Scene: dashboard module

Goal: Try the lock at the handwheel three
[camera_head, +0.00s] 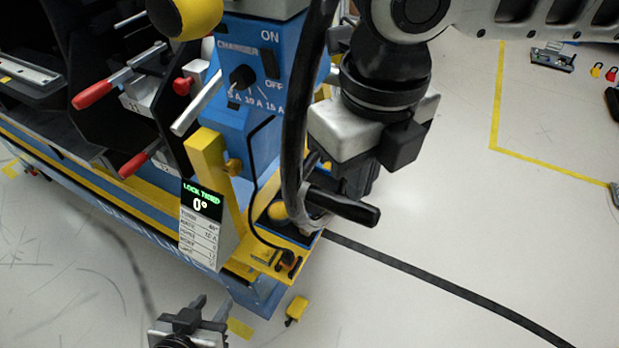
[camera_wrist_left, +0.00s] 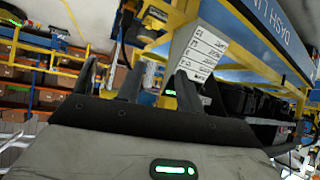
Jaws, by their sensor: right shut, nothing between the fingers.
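The handwheel (camera_head: 296,120) shows almost edge-on in the head view, as a thick dark curved rim in front of the blue panel. A black handle (camera_head: 345,206) sticks out to the right at its lower end. My right gripper (camera_head: 355,185) points down beside the rim, just above that handle. It is shut with nothing in it; its fingertips are partly hidden, and I cannot tell whether they touch the handle. A display (camera_head: 201,201) left of the wheel reads "LOCK TRIED" and 0°. My left gripper (camera_head: 212,303) is open and empty, low in front of the module.
The blue panel (camera_head: 242,62) carries a dial marked CHARGER. Red-handled clamps (camera_head: 92,95) stand at the left. A yellow block (camera_head: 296,308) lies on the floor near the module's corner. Shelves (camera_wrist_left: 35,60) show in the left wrist view.

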